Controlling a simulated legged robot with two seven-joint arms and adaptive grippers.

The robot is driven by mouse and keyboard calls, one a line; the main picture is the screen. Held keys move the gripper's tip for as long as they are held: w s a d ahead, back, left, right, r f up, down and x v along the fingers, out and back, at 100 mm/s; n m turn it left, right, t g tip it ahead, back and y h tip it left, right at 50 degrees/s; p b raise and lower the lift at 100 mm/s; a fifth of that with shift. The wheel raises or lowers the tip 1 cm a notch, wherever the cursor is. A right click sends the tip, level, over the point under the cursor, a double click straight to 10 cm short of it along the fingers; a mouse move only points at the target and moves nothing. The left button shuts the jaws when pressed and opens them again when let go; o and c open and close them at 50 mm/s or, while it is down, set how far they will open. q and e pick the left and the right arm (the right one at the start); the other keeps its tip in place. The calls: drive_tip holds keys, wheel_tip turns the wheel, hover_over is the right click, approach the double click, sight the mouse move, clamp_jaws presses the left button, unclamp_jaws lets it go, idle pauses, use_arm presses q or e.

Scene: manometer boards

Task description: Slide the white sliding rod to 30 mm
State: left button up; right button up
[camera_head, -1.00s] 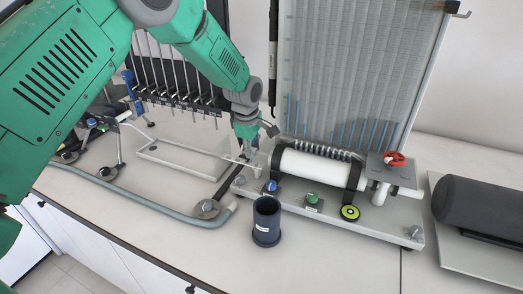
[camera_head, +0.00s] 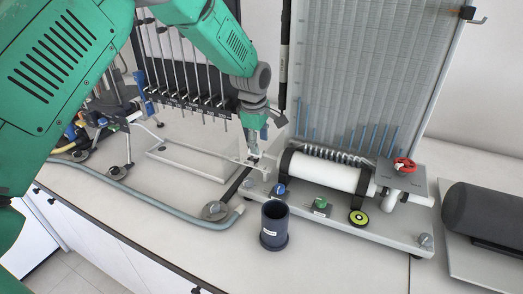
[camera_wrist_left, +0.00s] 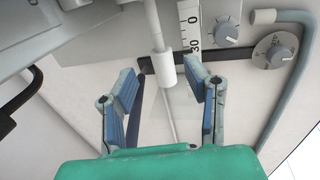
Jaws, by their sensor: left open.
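The white sliding rod (camera_wrist_left: 152,25) comes down from the top of the left wrist view and ends in a thicker white cylinder (camera_wrist_left: 165,70). Beside it is a white scale (camera_wrist_left: 191,25) with the marks 0 and 30. My left gripper (camera_wrist_left: 161,74) is open, its two blue-padded fingers on either side of the white cylinder's end. I cannot tell whether they touch it. In the head view my left gripper (camera_head: 253,158) points down at the left end of the board's base, hiding most of the rod there. My right gripper is not in view.
A large white tube (camera_head: 322,171) lies on the base below the manometer panel (camera_head: 370,70). A dark cup (camera_head: 274,226) stands in front. A grey hose (camera_head: 150,200) lies to the left. A red valve (camera_head: 404,164) and a black cylinder (camera_head: 485,212) are to the right.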

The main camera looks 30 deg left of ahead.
use_arm(q)
wheel_tip(320, 180, up, 8)
drive_tip(key=s+d, duration=0.1)
drive_tip(key=shift+s, duration=0.25)
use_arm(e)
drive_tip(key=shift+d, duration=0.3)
